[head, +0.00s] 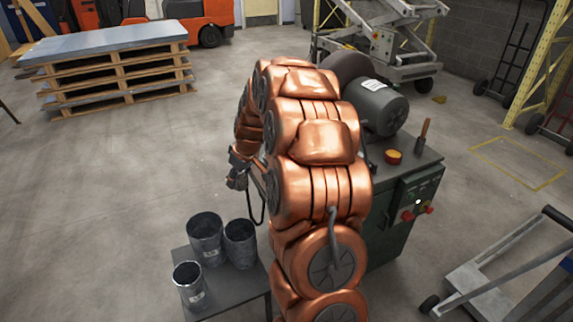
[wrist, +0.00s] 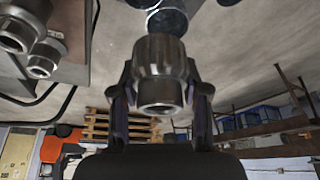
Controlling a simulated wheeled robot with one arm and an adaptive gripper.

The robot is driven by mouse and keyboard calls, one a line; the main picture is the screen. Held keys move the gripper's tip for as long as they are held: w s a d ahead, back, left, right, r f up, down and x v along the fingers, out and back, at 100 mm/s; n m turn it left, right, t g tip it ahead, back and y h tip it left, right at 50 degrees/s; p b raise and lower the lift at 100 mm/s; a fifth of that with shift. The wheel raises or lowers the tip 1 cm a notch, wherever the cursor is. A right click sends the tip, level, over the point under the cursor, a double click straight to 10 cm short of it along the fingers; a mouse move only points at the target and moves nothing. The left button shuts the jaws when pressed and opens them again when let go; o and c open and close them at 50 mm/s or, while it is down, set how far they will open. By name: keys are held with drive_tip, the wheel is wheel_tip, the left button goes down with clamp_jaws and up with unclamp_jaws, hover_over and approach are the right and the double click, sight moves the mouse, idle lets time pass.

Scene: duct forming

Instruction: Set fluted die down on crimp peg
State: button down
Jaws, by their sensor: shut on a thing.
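In the wrist view my gripper (wrist: 161,98) is shut on a grey metal stepped collar, the fluted die (wrist: 160,62), with its round open end facing the camera. In the head view my gripper (head: 238,172) is small and dark, left of my copper arm, above the floor and beside the machine. Two metal stub ends, one larger (wrist: 22,28) and one smaller (wrist: 44,60), stick out of a grey-brown face at upper left in the wrist view. Either may be the crimp peg; I cannot tell which. They are apart from the die. My arm hides that side of the machine in the head view.
A green machine (head: 392,225) with a motor (head: 378,105) stands behind my arm. A low dark table (head: 230,300) with three grey cups (head: 206,236) is below left of the gripper. A pallet stack (head: 115,70) stands far left; a cart (head: 500,285) is right. Floor at left is clear.

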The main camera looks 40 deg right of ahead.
drive_tip(key=s+d+p, duration=0.1)
drive_tip(key=s+d, duration=0.1)
drive_tip(key=d, duration=0.2)
drive_tip(key=s+d+f+p, duration=0.1)
drive_tip(key=s+d, duration=0.2)
drive_tip(key=d, duration=0.2)
drive_tip(key=s+d+f+p, duration=0.1)
drive_tip(key=s+d, duration=0.1)
drive_tip(key=d, duration=0.2)
drive_tip(key=shift+s+d, duration=0.25)
drive_tip(key=shift+d, duration=0.1)
drive_tip(key=shift+f+p, duration=0.35)
drive_tip(key=shift+f, duration=0.9)
drive_tip(key=shift+f+b, duration=2)
drive_tip(key=shift+f, duration=0.2)
drive_tip(key=shift+f+b, duration=0.35)
drive_tip(key=shift+b, duration=0.2)
drive_tip(key=shift+c, duration=2.4)
unclamp_jaws()
drive_tip(key=shift+r, duration=0.1)
drive_tip(key=v, duration=1.2)
